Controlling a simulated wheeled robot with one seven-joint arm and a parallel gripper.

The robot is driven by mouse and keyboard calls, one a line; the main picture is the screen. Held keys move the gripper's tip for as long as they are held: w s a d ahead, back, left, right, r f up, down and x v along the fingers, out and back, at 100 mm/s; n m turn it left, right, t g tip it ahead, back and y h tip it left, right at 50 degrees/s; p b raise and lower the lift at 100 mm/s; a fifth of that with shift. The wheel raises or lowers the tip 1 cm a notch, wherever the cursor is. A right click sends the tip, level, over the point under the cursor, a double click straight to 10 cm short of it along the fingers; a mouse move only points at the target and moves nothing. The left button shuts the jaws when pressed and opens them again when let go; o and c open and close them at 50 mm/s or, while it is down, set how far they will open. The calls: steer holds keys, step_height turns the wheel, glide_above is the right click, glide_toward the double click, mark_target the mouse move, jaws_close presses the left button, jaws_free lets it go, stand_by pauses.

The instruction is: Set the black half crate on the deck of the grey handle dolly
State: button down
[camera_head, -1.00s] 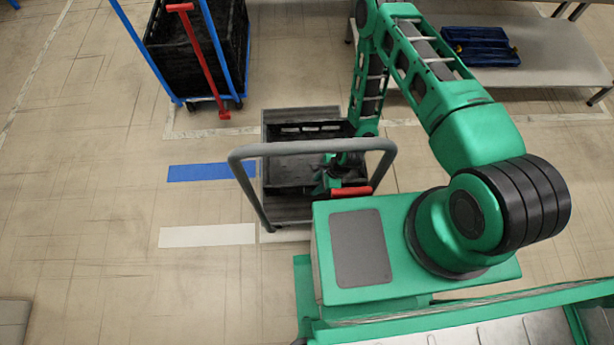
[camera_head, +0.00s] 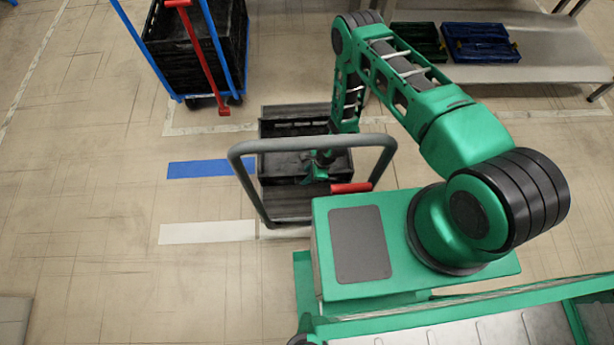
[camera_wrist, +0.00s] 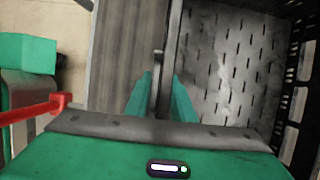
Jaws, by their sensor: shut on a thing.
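The black half crate (camera_head: 284,172) is over the deck (camera_head: 285,208) of the grey handle dolly (camera_head: 240,160), with bare deck showing beyond it and in front of it. In the wrist view its slotted floor (camera_wrist: 225,65) lies to the right and the deck (camera_wrist: 122,50) to the left. My gripper (camera_head: 319,172) is at the crate's near wall. In the wrist view its two green fingers (camera_wrist: 160,97) are on either side of that wall, shut on it. The crate looks level. I cannot tell whether its bottom touches the deck.
The dolly's grey bar handle (camera_head: 300,143) arches over the crate, close to my arm. A blue-framed cart with a red handle (camera_head: 205,60) holds a black crate at the back left. A shelf (camera_head: 535,65) bears a blue crate (camera_head: 480,42) and a dark green crate (camera_head: 418,42).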

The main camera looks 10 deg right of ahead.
steer(key=c, duration=1.5)
jaws_free()
steer(key=shift+r, duration=0.1)
steer(key=v, duration=1.2)
steer(key=shift+d, duration=0.1)
